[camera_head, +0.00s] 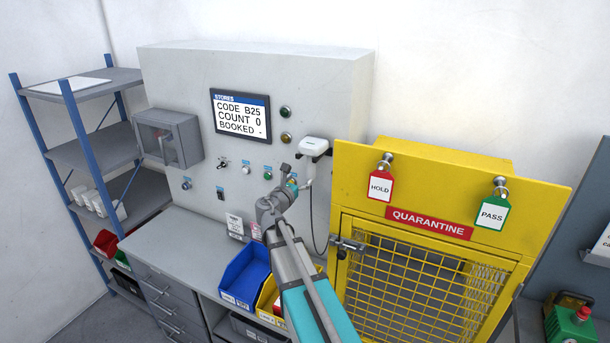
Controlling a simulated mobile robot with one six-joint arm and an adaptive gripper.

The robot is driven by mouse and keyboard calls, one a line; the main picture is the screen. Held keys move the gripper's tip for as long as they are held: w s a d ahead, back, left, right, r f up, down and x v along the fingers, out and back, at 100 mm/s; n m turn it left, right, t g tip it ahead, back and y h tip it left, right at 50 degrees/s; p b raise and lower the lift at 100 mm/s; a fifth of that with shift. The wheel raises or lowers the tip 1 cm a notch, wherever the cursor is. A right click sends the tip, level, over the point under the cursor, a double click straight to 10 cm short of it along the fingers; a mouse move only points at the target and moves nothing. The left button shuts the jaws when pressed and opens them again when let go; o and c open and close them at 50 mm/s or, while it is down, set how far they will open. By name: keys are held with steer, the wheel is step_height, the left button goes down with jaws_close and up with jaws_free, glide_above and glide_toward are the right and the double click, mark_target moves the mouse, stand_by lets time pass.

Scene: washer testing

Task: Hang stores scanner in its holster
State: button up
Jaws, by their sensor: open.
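The white stores scanner (313,145) is at the right side of the grey stores panel. Its head appears to sit in a dark bracket, the holster (328,154), with the handle hanging below. A dark cable (312,222) loops down from it. My gripper (295,178) is open, just below and left of the scanner head, close to the handle. My gripper partly hides the handle, and I cannot tell whether they touch.
The yellow quarantine cage (450,205) with HOLD and PASS tags stands close on the right. Below my arm are a blue bin (245,276) and a yellow bin (268,300). A display (240,116) reads CODE B25, COUNT 0. The left worktop (180,240) is clear.

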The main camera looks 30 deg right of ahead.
steer(key=shift+v, duration=1.5)
steer(key=s+a+f+m+g+y+b, duration=0.25)
steer(key=s+f+m, duration=0.35)
steer(key=f+m, duration=0.3)
steer(key=s+a+f+m+g+y+b, duration=0.2)
steer(key=s+f+m+g+y+b, duration=0.25)
steer(key=f, duration=0.55)
steer(key=s+a+f+m+g+y+b, duration=0.4)
steer(key=s+a+f+m+y, duration=0.3)
steer(key=s+a+f+m, duration=0.5)
steer(key=shift+a+b, duration=0.65)
steer(key=shift+a, duration=0.3)
